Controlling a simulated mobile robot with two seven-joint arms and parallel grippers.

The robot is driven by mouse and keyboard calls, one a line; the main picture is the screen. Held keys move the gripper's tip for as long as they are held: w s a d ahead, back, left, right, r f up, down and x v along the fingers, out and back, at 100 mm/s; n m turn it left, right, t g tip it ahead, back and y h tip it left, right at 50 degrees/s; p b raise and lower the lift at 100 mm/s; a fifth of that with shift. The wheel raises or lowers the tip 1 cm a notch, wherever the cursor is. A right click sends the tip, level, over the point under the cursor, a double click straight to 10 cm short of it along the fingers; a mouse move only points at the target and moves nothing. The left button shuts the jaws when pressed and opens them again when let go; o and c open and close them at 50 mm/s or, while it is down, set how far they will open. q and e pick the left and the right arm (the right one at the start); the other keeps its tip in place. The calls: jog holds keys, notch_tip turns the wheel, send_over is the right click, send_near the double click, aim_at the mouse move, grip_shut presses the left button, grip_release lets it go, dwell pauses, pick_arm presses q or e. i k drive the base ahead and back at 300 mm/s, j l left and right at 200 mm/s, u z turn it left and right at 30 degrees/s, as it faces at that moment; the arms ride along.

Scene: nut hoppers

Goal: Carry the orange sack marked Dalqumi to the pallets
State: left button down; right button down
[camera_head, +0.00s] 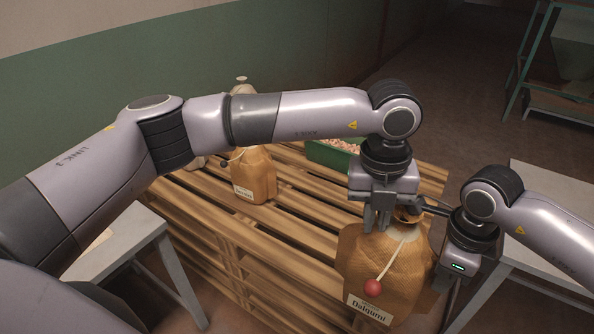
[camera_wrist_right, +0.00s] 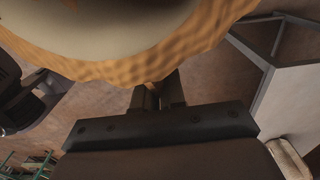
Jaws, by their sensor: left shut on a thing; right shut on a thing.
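The orange-tan sack labelled Dalqumi (camera_head: 385,268) is upright at the near right end of the wooden pallets (camera_head: 240,238). A red ball hangs on a cord down its front. My left gripper (camera_head: 381,218) is shut on the sack's top from above. My right gripper (camera_head: 428,209) is shut on the sack near its neck, from the right. In the right wrist view the fingers (camera_wrist_right: 160,92) meet the woven edge of the sack (camera_wrist_right: 125,72).
A similar sack (camera_head: 254,178) with a label stands on the pallets farther back, with another partly hidden beside it. A green crate (camera_head: 328,154) of nuts is at the far side. Grey tables (camera_head: 118,243) stand left and right (camera_head: 545,185). Pallet slats between are bare.

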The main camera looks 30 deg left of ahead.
aim_at(319, 244)
jog(key=i+j, duration=0.15)
jog(key=j, duration=0.2)
jog(key=i+j, duration=0.2)
jog(key=j, duration=0.15)
jog(key=i+j, duration=0.4)
